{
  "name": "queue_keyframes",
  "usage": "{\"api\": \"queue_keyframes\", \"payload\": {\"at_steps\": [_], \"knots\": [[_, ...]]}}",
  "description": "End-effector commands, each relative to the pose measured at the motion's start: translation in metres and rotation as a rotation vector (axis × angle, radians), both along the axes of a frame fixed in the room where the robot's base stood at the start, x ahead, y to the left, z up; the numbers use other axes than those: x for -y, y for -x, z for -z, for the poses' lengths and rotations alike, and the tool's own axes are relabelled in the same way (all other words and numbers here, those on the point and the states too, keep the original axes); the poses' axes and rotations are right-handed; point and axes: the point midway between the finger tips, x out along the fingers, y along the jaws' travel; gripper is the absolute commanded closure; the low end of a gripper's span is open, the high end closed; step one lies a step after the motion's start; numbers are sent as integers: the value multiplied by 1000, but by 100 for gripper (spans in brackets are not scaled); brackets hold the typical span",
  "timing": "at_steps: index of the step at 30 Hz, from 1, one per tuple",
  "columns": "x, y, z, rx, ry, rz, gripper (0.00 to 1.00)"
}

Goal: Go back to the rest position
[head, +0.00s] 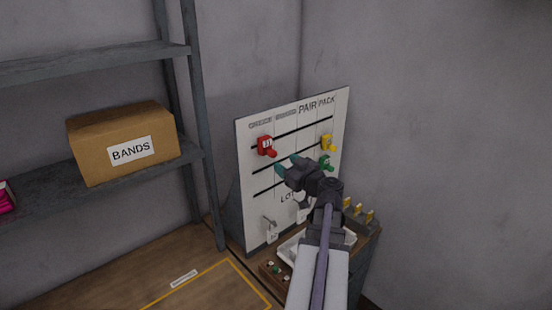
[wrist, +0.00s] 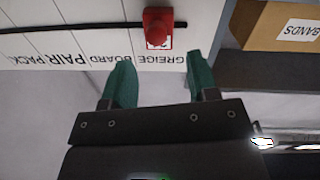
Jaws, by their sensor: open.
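My gripper (head: 289,166) is raised in front of the white PAIR PACK board (head: 257,217), its two teal fingertips apart and nothing between them. In the wrist view my gripper (wrist: 158,75) also shows spread and empty, with a red tag (wrist: 158,28) beyond the fingertips. That red tag (head: 266,145) sits on the board's upper black bar at the left. A yellow tag (head: 327,142) and a green tag (head: 325,162) are on the board's right side. My forearm hides part of the board's lower right.
A metal shelf (head: 90,67) at left carries a cardboard BANDS box (head: 91,159) and a pink item (head: 6,197). A white tray (head: 287,250) and small coloured pieces (head: 368,215) lie below the board. The wooden table (head: 130,285) has a yellow outline; the right wall is bare.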

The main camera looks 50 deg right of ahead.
Motion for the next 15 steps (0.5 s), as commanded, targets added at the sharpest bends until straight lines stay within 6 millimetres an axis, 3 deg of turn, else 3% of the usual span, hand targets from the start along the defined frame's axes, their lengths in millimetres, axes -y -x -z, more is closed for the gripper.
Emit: {"api": "queue_keyframes", "payload": {"at_steps": [3,6,15], "knots": [[-6,22,0,0,0,2,46],[-8,29,0,0,0,0,46],[-8,30,0,0,0,-1,46]]}}
